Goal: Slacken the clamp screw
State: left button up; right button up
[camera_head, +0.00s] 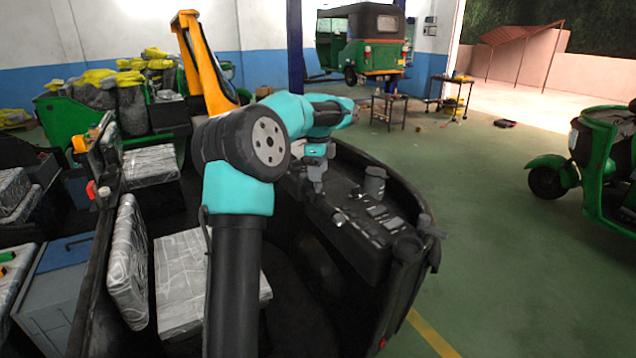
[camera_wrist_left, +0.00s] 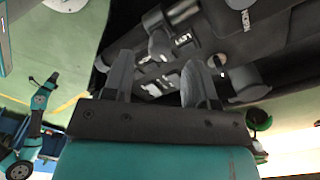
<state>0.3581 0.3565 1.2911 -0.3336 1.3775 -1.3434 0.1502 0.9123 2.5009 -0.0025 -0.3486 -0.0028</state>
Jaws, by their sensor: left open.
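My left gripper (camera_head: 317,188) is above the dark dashboard (camera_head: 362,238) of the vehicle, pointing down. In the left wrist view its two grey fingers (camera_wrist_left: 160,85) are apart, with nothing clearly held between them. Beyond the fingertips are dark fittings (camera_wrist_left: 160,45) with small white lettering. A grey cylinder (camera_wrist_left: 183,11) lies above them in that view. I cannot pick out the clamp screw for certain among these parts. My right gripper is not in view.
A dark cup-like cylinder (camera_head: 374,183) stands on the dashboard, right of my gripper, near small switches (camera_head: 378,211). Wrapped seats (camera_head: 183,278) lie at the left. A green rickshaw (camera_head: 605,160) stands at the right; the green floor (camera_head: 480,240) between is mostly clear.

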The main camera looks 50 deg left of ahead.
aim_at(318, 185)
pick_arm(q)
jog(key=shift+f, duration=2)
jog(key=shift+c, duration=0.3)
jog(key=c, duration=0.9)
jog(key=shift+o, duration=0.2)
